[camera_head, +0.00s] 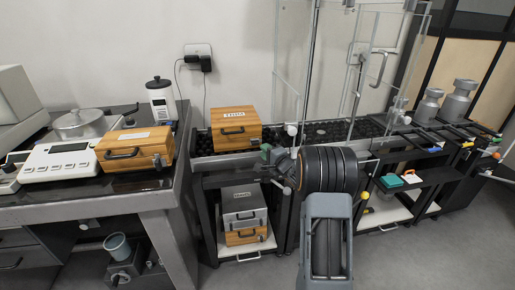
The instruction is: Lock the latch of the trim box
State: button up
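A grey box (243,212) rests on another wooden box (246,236) on the shelf below. My gripper (270,168) is right of and below the second box; its fingers are too small to judge.
A white scale (60,163), a metal pot (80,124) and a white jar (160,98) share the left table (95,203). Glass panels stand at the back. Metal weights (458,98) and a rack of bars are at right. Floor at front right is clear.

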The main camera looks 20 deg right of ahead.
aim_at(257, 144)
jog(key=shift+b+x, duration=0.45)
jog(key=shift+x, duration=2.5)
grip_shut()
